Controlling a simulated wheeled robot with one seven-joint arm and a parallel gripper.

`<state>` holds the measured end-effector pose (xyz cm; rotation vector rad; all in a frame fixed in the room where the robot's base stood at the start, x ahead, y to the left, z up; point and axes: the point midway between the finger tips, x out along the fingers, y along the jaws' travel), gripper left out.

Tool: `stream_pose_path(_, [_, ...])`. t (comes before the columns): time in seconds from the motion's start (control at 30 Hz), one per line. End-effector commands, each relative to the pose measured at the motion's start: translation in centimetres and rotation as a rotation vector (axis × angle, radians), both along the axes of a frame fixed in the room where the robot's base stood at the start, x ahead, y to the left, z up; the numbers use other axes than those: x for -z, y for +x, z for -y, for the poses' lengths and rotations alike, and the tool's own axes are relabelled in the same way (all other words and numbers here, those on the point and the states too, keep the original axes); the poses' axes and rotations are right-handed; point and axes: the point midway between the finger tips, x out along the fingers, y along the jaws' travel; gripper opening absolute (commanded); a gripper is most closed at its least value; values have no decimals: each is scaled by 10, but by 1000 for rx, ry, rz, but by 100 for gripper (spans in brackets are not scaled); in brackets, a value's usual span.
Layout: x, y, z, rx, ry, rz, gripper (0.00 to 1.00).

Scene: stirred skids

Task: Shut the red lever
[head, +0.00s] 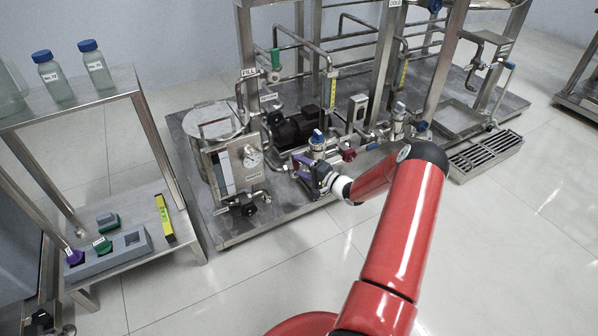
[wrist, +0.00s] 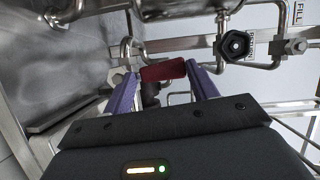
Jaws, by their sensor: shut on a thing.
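The red lever (wrist: 163,71) shows in the wrist view as a dark red grip between the two purple fingers of my gripper (wrist: 161,76). The fingers are closed on it, one on each side. A dark stem shows below the red grip. In the head view my gripper (head: 301,166) is low at the front of the skid, beside the gauge panel, with its purple fingers pointing up and left. The lever between the fingers is hard to make out there. A dark red knob (head: 348,154) stands just right of the gripper.
A blue-topped valve (head: 318,137) stands close behind my gripper. The gauge panel (head: 237,166) is to its left. A pipe with a dark fitting (wrist: 234,45) and a FILL label (wrist: 298,14) is near in the wrist view. The floor in front is clear.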

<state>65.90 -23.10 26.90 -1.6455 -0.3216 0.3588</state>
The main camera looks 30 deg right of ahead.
Motion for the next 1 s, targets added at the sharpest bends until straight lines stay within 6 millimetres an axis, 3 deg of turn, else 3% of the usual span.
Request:
stream_pose_path(0.33, [-5, 5, 5, -5, 139, 10, 17])
stream_pose_path(0.87, [-7, 6, 9, 1, 159, 11, 17])
stream_pose_path(0.9, [-7, 6, 9, 1, 158, 12, 63])
stream_pose_path(1.0, [-7, 5, 9, 0, 157, 11, 75])
